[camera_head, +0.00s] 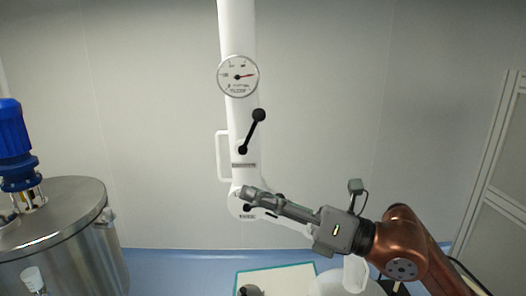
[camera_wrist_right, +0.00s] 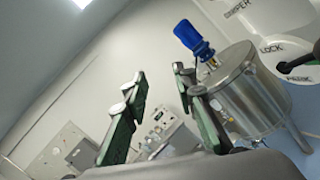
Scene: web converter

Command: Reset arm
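My right gripper (camera_head: 248,194) reaches in from the right on a copper-coloured arm. Its fingers point left, in front of the lower joint of a white column (camera_head: 240,130) in the head view. From this view I cannot tell whether they touch it. In the right wrist view the two dark green fingers (camera_wrist_right: 160,88) stand well apart with nothing between them, so the gripper is open and empty. My left arm and gripper do not show.
The column carries a round gauge (camera_head: 238,76) and a black lever (camera_head: 252,130). A steel tank (camera_head: 70,240) with a blue motor (camera_head: 14,140) stands at left. A green-edged white panel (camera_head: 290,280) lies below. Grey equipment (camera_wrist_right: 170,130) shows beyond the fingers in the wrist view.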

